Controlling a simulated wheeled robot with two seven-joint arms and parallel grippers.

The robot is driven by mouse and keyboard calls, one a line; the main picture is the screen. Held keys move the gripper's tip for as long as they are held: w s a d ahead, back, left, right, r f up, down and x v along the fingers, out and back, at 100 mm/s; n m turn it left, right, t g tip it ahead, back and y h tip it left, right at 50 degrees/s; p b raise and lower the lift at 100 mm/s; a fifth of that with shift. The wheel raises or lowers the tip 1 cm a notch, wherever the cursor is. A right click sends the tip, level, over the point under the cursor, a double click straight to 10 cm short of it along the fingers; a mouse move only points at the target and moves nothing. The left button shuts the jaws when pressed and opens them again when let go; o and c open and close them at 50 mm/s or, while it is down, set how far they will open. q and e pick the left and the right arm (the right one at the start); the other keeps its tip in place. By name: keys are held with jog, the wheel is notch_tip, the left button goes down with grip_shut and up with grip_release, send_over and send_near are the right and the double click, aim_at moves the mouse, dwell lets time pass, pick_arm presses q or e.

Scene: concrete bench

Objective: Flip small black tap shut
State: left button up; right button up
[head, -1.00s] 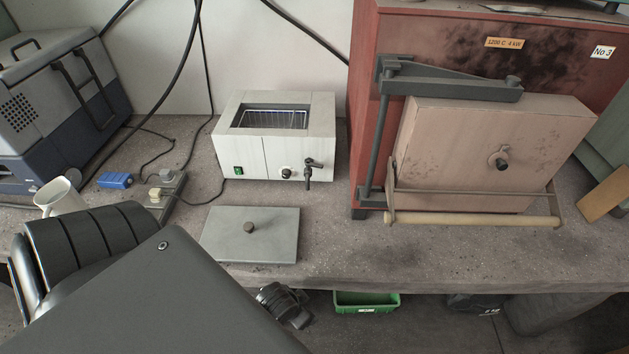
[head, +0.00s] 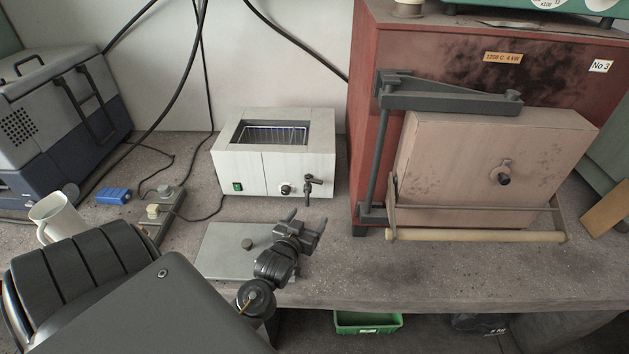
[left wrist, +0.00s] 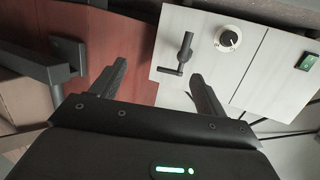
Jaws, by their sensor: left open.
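The small black tap (head: 308,188) is on the right part of the front face of a white box-shaped bath (head: 238,167). Its handle sticks out sideways at the top and a spout hangs down below. In the left wrist view the tap (left wrist: 184,52) shows beyond and between my fingertips, with clear space around it. My left gripper (head: 306,219) is open and empty, over the grey lid plate, in front of and below the tap and apart from it. Its two fingers also show in the left wrist view (left wrist: 160,85). My right gripper is in neither view.
A dial knob (head: 286,189) and a green switch (head: 238,187) are on the same face. The grey lid plate (head: 222,250) lies in front of the bath. A red furnace (head: 365,130) with a wooden bar (head: 475,236) stands close on the right. A mug (head: 58,216) stands left.

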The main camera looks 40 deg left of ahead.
aim_at(313, 181)
pick_arm(q)
jog(key=w+a+r, duration=0.1)
jog(key=w+a, duration=0.1)
jog(key=w, duration=0.2)
jog(key=w+a+r+t+y+p, duration=0.1)
jog(key=w+a, duration=0.2)
jog(key=w, duration=0.1)
jog(key=w+a+n+y, duration=0.1)
jog(key=w+a, duration=0.1)
jog(key=w, duration=0.1)
jog(key=shift+w+a+r+t, duration=0.15)
jog(key=shift+w+r+t, duration=0.15)
jog(key=shift+w+r, duration=0.1)
jog(key=shift+c, duration=0.3)
jog(key=c, duration=0.9)
jog(key=shift+w+n+g+y, duration=0.2)
jog(key=shift+n+g+y, duration=0.3)
jog(key=shift+n+y, duration=0.5)
jog(key=shift+a+n+g+y, duration=0.1)
jog(key=shift+n+g+y, duration=0.55)
jog(key=shift+y, duration=0.45)
